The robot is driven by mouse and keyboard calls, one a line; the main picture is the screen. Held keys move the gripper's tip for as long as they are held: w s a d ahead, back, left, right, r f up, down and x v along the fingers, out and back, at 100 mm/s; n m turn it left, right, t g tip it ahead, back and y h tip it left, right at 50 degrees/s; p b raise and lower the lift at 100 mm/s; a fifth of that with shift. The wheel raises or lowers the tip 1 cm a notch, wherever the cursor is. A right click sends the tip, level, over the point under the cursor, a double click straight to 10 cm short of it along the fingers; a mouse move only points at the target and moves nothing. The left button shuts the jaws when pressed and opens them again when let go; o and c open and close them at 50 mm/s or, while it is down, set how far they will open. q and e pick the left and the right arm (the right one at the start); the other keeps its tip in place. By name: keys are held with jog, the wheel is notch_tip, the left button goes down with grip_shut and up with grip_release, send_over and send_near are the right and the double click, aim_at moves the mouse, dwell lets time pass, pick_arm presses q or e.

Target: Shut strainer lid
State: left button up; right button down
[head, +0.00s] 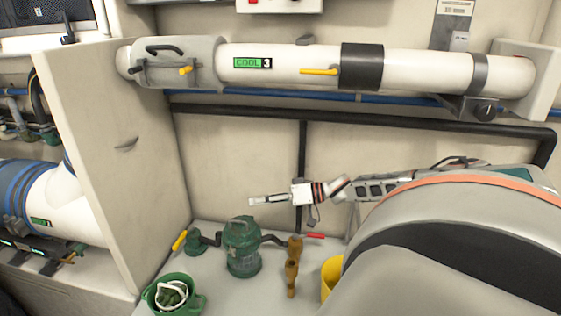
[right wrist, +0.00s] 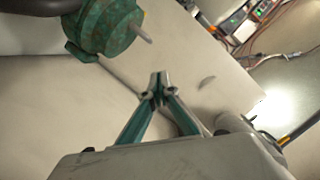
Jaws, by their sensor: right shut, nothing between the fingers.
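The green strainer (head: 243,258) stands upright on the pale ledge, with dark pipes joining it on both sides. Its green lid (head: 241,230) is at its top; at this size I cannot tell whether it is fully seated. My right gripper (head: 253,201) reaches in from the right and points left, just above and slightly right of the strainer top, apparently apart from it. Its fingers are shut and empty, with the tips together in the right wrist view (right wrist: 157,82). A worn green round body (right wrist: 105,25) with a grey pin shows there, probably part of the strainer. My left gripper is out of view.
A green bucket (head: 190,300) with rope stands front left. A red-handled brass fitting (head: 292,265) and a yellow container (head: 331,277) stand right of the strainer. A yellow-handled valve (head: 195,243) is on its left. A cabinet panel (head: 115,160) rises at left; a white pipe (head: 290,65) crosses above.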

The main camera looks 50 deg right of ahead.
jog(key=v, duration=0.7)
jog(key=shift+s, duration=0.15)
dwell(0.6)
